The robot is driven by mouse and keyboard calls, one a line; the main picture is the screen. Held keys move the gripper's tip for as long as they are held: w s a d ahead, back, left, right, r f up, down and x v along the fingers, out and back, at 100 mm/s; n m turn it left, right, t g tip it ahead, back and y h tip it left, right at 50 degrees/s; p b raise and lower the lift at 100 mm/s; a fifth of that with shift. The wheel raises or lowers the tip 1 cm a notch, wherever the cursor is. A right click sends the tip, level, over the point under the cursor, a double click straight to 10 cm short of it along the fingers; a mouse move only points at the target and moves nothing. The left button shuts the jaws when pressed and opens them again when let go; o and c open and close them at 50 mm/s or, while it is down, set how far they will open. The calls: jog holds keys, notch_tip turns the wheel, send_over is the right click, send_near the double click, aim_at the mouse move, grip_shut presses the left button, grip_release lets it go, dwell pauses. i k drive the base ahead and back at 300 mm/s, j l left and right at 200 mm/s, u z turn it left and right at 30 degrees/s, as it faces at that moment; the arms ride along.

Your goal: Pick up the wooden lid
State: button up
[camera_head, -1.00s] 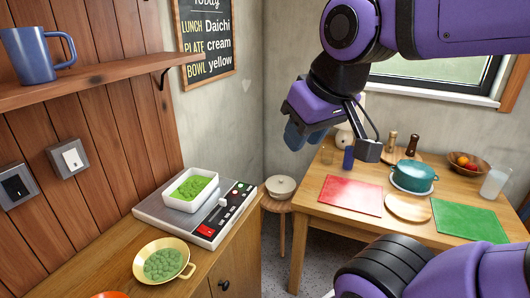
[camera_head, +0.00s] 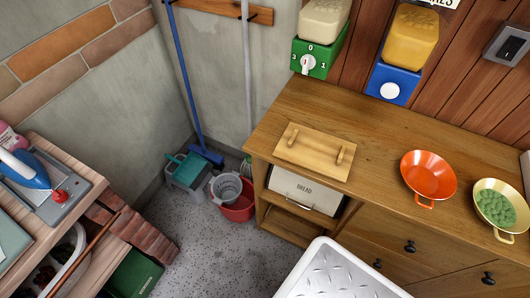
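The wooden lid (camera_head: 314,152) is a light rectangular board with two raised bar handles. It lies flat on the left end of the wooden counter (camera_head: 375,140), above a compartment with a white bread box (camera_head: 306,190). My gripper is not in view now, so I cannot see whether it is open or shut.
An orange bowl (camera_head: 428,176) and a yellow bowl of green pieces (camera_head: 497,206) stand right of the lid. Green (camera_head: 320,50) and blue (camera_head: 394,82) dispensers hang behind it. Buckets (camera_head: 233,196) and a blue broom (camera_head: 190,90) stand in the corner. A brick plinth (camera_head: 135,232) is at left.

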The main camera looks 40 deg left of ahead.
aim_at(329, 156)
jog(key=u, duration=1.25)
jog(key=i+j+u, duration=0.3)
jog(key=k+l, duration=0.1)
